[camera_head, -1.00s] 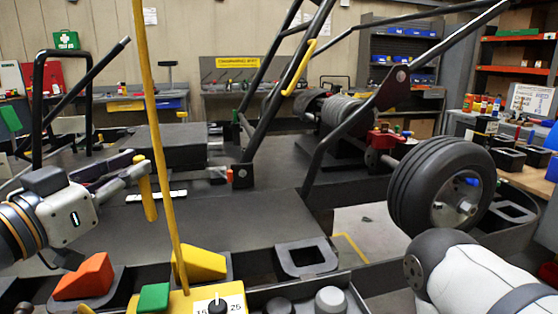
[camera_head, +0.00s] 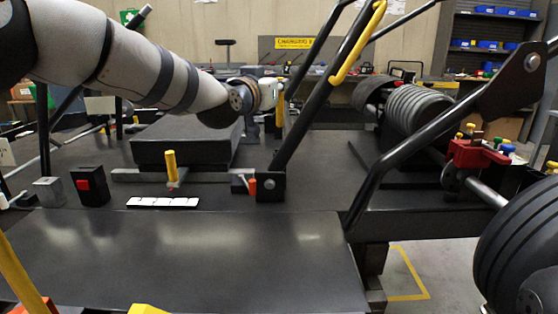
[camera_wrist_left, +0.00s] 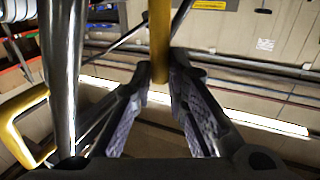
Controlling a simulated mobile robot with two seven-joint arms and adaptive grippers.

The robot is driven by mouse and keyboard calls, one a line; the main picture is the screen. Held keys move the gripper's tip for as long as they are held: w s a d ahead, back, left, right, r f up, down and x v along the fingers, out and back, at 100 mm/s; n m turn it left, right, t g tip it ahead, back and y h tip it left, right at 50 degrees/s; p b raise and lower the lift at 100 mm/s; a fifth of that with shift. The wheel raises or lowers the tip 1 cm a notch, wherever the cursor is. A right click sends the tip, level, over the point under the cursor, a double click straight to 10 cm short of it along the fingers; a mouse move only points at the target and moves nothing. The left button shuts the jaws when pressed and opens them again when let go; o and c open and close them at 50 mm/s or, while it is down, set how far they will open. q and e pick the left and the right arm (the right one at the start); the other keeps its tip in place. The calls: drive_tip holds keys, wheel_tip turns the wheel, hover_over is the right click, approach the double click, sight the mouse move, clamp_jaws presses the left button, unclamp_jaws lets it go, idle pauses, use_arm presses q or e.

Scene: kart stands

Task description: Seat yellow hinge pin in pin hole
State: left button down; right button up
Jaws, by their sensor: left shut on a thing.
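My left gripper (camera_head: 278,104) is raised above the back of the dark kart deck, just left of the slanted black bar. It is shut on a yellow hinge pin (camera_head: 279,112), which hangs roughly upright. In the left wrist view the pin (camera_wrist_left: 159,38) stands between the two fingers (camera_wrist_left: 159,82), extending beyond their tips. A black bracket (camera_head: 270,186) with a small round hole stands at the foot of the slanted bar, below the gripper. I cannot tell if this is the pin hole. The pin is apart from it. My right gripper is out of view.
The slanted bar with its yellow handle (camera_head: 357,45) is close to my left gripper; the handle (camera_wrist_left: 25,130) also shows in the wrist view. Another yellow peg (camera_head: 171,165) stands on the deck. A dark block (camera_head: 185,145) lies behind it. The front deck panel (camera_head: 180,255) is bare.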

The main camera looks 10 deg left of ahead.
sight(278, 126)
use_arm(q)
wheel_tip(278, 126, down, 9)
drive_tip(key=shift+w+r, duration=0.1)
drive_tip(key=shift+r, duration=0.05)
drive_tip(key=shift+f, duration=0.6)
drive_tip(key=c, duration=1.6)
unclamp_jaws()
